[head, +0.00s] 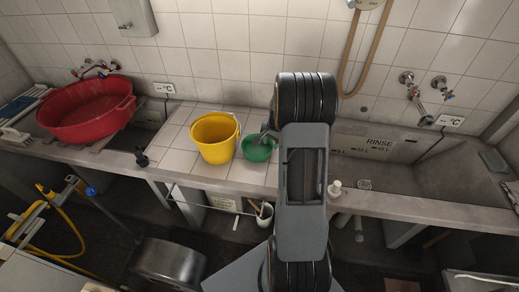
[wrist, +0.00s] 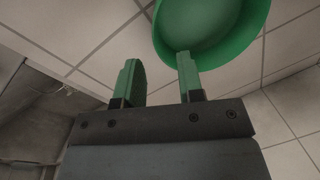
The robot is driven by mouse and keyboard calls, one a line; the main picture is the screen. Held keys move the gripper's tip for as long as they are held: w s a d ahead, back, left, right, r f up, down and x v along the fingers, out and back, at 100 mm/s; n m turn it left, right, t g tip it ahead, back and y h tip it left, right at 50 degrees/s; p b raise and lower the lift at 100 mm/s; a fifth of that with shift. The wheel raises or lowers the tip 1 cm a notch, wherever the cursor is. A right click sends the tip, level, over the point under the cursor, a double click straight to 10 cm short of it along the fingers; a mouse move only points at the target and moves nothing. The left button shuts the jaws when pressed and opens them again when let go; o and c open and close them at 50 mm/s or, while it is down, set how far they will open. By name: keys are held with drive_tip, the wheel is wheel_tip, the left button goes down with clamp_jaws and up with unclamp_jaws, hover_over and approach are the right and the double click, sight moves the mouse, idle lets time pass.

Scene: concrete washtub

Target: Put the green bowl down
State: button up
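The green bowl (head: 257,152) appears to rest upright on the tiled ledge between the tubs, just right of the yellow bucket. My gripper (head: 266,133) is at the bowl's back right rim, partly hidden by my arm. In the wrist view, the two green fingers of my gripper (wrist: 159,68) stand apart with a clear gap between them. The bowl (wrist: 215,25) fills the upper right there. The right fingertip overlaps the bowl's rim; I cannot tell if they touch. The left finger is clear of the bowl. Nothing shows gripped between them.
A yellow bucket (head: 214,138) stands close on the bowl's left. A large red basin (head: 88,109) sits at the far left. The tiled wall rises behind.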

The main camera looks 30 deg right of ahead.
drive_tip(key=shift+w+a+f+p, duration=0.1)
drive_tip(key=shift+f+p, duration=0.15)
drive_tip(key=shift+f, duration=1.2)
drive_tip(key=shift+w+a+f+p, duration=0.1)
drive_tip(key=shift+f+p, duration=0.1)
drive_tip(key=shift+f, duration=1.25)
drive_tip(key=shift+c, duration=0.3)
clamp_jaws()
